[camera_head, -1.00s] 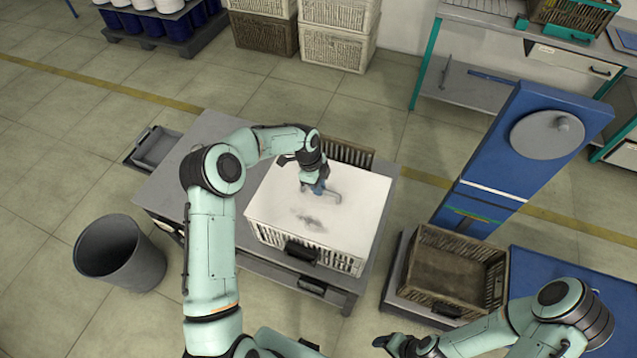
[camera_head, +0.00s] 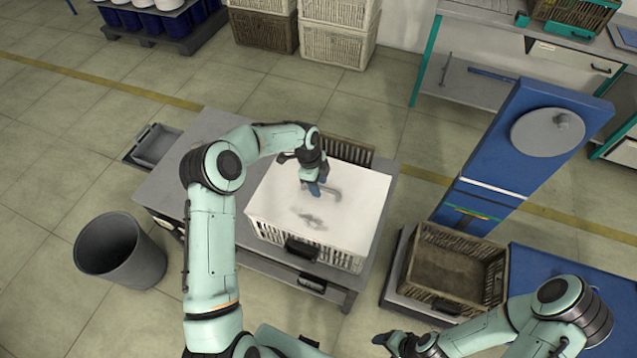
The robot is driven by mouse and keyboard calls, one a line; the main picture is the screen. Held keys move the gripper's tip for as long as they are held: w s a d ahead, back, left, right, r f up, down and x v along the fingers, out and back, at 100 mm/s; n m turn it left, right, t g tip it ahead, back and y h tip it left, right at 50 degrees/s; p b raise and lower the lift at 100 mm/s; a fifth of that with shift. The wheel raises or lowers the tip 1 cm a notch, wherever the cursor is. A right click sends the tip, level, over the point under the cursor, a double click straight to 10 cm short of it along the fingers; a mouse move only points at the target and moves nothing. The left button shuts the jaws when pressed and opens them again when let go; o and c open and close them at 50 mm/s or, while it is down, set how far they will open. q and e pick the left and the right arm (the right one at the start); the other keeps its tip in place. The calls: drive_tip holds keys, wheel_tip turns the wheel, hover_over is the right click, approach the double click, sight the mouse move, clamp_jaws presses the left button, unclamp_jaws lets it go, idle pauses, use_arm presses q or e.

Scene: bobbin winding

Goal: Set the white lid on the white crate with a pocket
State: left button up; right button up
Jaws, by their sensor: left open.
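The white lid (camera_head: 350,218) lies flat on top of the white crate (camera_head: 275,235), and its edges look lined up with the crate's rim. The crate stands on the grey table; its slatted front and a dark handle or pocket show below the lid. My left gripper (camera_head: 315,191) is open, pointing down at the grey handle (camera_head: 334,192) on the lid. I cannot tell whether its fingers touch the handle. My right gripper (camera_head: 384,340) is low in the picture, away from the crate; its jaw state is unclear.
A brown crate (camera_head: 345,150) is behind the white one. An empty brown crate (camera_head: 440,302) sits on a scale with a blue column (camera_head: 520,170) at right. A grey bin (camera_head: 118,255) stands on the floor. The grey table (camera_head: 185,180) is clear at left.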

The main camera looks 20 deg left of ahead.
use_arm(q)
drive_tip(key=v, duration=1.3)
drive_tip(key=shift+r, duration=0.1)
